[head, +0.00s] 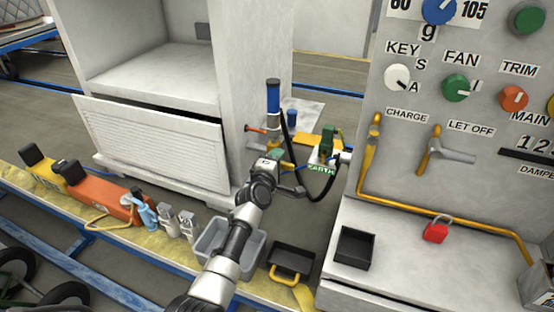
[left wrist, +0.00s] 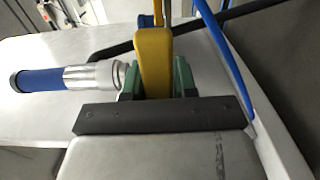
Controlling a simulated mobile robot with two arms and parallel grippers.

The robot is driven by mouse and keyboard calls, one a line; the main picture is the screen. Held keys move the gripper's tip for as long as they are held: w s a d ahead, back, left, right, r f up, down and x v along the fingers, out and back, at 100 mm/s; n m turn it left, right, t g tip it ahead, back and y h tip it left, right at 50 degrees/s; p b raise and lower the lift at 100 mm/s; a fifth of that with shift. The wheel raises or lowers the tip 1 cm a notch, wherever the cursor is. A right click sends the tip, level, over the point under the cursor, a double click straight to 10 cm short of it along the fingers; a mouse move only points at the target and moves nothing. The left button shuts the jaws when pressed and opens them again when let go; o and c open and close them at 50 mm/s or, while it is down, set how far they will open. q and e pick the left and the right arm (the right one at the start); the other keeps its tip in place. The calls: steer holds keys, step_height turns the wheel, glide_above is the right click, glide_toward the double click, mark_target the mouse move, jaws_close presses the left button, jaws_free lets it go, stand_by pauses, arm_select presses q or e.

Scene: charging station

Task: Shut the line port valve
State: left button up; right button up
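My left gripper (head: 272,160) is at the pipe fittings beside the white cabinet, its fingertips mostly hidden in the head view. In the left wrist view a yellow lever (left wrist: 154,62) stands right in front of the gripper, between two green pieces (left wrist: 183,78). I cannot tell whether the gripper grips the lever, or which part is the line port valve. A blue-sleeved cylinder with a silver collar (head: 273,97) stands upright behind the gripper. It lies to the left in the left wrist view (left wrist: 42,80). My right gripper is not in view.
A green clamp (head: 327,142) with an EARTH label and a black hose (head: 318,196) are close on the right. A grey bin (head: 212,236) and black tray (head: 292,262) lie below my arm. The control panel (head: 408,150) and a red padlock (head: 436,231) are at right.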

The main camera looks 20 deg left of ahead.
arm_select(q)
steer(key=o, duration=0.3)
steer(key=shift+o, duration=0.2)
steer(key=s+p, duration=0.2)
steer(key=s, duration=0.8)
steer(key=shift+s+a, duration=0.2)
steer(key=shift+s, duration=0.2)
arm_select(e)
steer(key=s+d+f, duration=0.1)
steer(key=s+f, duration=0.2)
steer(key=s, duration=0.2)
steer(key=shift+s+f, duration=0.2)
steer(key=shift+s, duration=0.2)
